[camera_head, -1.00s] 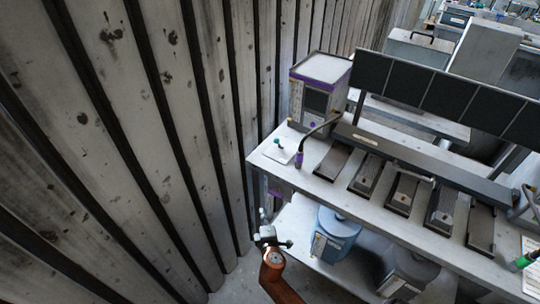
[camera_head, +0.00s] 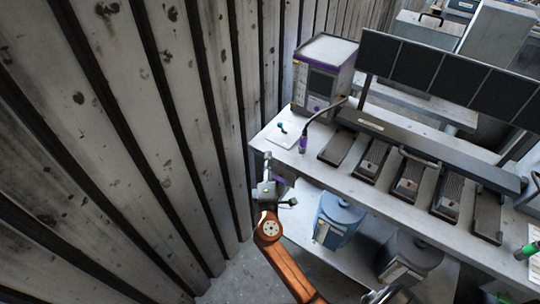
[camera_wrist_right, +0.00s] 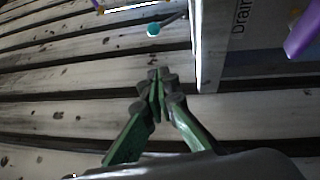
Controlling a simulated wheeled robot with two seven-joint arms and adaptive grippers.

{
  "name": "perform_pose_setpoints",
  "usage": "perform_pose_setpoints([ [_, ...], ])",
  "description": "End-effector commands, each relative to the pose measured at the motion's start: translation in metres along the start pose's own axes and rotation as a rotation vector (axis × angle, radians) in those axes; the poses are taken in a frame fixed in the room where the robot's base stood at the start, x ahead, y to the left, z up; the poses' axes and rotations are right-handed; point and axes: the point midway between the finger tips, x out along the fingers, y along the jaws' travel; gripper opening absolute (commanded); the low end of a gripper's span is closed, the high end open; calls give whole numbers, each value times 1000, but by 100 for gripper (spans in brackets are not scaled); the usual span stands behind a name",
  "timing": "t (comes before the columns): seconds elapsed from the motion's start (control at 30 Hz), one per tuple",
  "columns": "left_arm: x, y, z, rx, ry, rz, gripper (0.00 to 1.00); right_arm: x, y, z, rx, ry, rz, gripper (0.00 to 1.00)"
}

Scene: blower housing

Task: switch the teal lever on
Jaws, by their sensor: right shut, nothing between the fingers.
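The teal lever (camera_head: 283,128) has a teal round knob and stands on a white plate at the left end of the bench. In the right wrist view its teal knob (camera_wrist_right: 153,29) sits on a thin rod, ahead of the fingertips and apart from them. My right gripper (camera_head: 267,158) is beside the bench's left end, close to the plate's near side. In the right wrist view my right gripper (camera_wrist_right: 158,76) is shut, with its green-sided fingers together and empty. Which way the lever is set is hard to tell. My left gripper is not in view.
A white box with purple trim (camera_head: 324,72) stands behind the plate. A bent dark rod with a purple base (camera_head: 303,143) rises to the right. Several dark pedals (camera_head: 408,180) line the bench (camera_head: 345,178). A ribbed wall (camera_head: 160,150) is close on the left.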

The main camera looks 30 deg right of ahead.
Motion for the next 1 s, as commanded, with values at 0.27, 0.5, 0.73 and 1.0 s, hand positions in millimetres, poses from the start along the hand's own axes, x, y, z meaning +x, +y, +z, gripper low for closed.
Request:
perform_pose_setpoints([
  [0.27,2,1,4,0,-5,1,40,59,1,-1,0,1,2,0],
  [0.5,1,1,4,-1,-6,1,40,92,0,17,-1,0,1,0],
  [0.73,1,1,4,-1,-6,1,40,102,0,27,1,1,0,0],
  [1.0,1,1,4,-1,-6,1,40,103,0,28,1,1,-1,0],
])
